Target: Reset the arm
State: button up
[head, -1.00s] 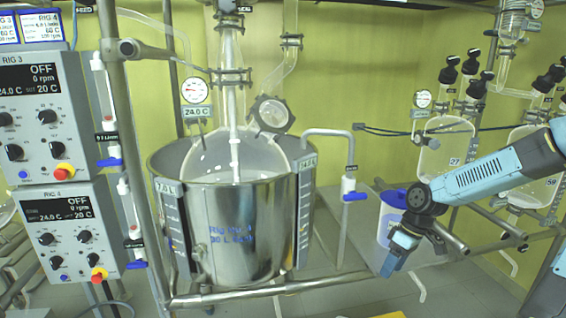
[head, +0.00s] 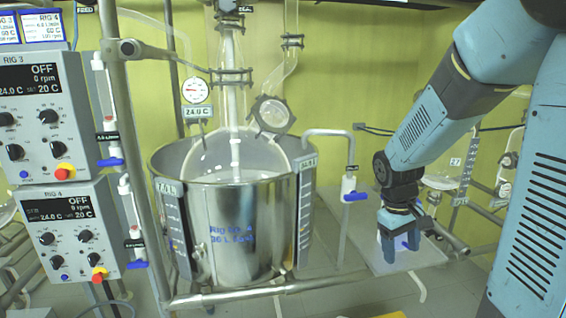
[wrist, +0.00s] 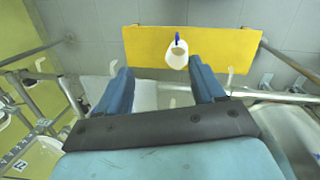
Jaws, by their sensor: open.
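My gripper (head: 402,246) points down at the right of the head view, above the grey shelf (head: 440,250) beside the steel reactor bath. Its two blue fingers stand apart, with nothing between them that I can see as held. In the wrist view, my gripper (wrist: 161,70) is open too. My arm is bent, coming down from the upper right.
The steel bath (head: 235,235) with its glass vessel fills the middle. A metal rail (head: 270,288) runs along the front. A tap with a blue handle (head: 350,190) stands left of my gripper. A yellow panel (wrist: 220,50) and small white vessel (wrist: 177,58) show in the wrist view.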

jog(key=s+a+r+m+t+y, duration=0.1)
jog(key=s+a+r+m+t, duration=0.1)
jog(key=s+r, duration=0.4)
jog(key=s+a+r+m+t+y, duration=0.1)
jog(key=s+a+r+m+t, duration=0.1)
jog(key=s+r+t, duration=0.2)
jog(key=v, duration=0.7)
jog(key=shift+a, duration=0.25)
jog(key=shift+w, duration=0.1)
